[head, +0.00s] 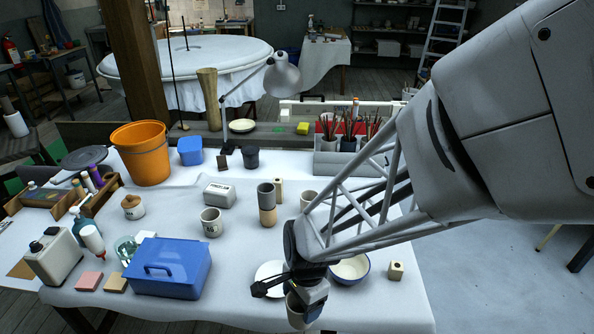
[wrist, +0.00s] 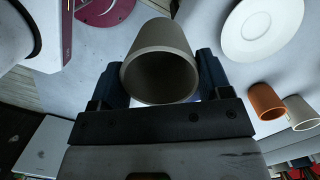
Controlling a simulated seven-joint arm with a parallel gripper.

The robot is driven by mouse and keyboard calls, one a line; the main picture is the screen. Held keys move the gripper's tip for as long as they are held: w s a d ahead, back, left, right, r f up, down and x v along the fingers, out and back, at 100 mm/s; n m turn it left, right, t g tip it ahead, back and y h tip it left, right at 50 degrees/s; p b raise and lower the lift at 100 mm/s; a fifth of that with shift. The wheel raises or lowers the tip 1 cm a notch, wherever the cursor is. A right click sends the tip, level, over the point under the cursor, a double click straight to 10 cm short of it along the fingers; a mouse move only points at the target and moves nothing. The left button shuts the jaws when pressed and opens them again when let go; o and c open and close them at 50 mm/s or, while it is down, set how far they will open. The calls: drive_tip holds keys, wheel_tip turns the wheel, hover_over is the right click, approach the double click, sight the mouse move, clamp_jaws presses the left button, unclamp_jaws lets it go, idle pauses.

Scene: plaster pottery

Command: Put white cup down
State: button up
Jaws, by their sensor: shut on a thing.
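The white cup (head: 297,313) is at the front of the table in the head view, partly hidden by my gripper (head: 300,290). In the wrist view the cup (wrist: 160,50) looks pale grey-beige, with its round opening facing the camera. My gripper (wrist: 160,80) is shut on it, with one dark finger on each side. I cannot tell whether the cup's base touches the table or hangs above it.
A white plate (head: 268,281) and a blue-rimmed bowl (head: 350,270) stand close behind my gripper. White cloth (head: 380,312) is bare at front right.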

drive_tip(key=shift+w, duration=0.15)
drive_tip(key=w+a, duration=0.3)
drive_tip(key=w, duration=0.4)
drive_tip(key=w+a+f, duration=0.1)
drive_tip(key=w+a, duration=0.3)
drive_tip(key=w, duration=0.3)
drive_tip(key=shift+a+f, duration=0.2)
drive_tip(key=shift+f, duration=0.05)
drive_tip(key=shift+f, duration=1.75)
drive_tip(key=shift+f, duration=0.4)
drive_tip(key=o, duration=1)
drive_tip(key=shift+r, duration=0.1)
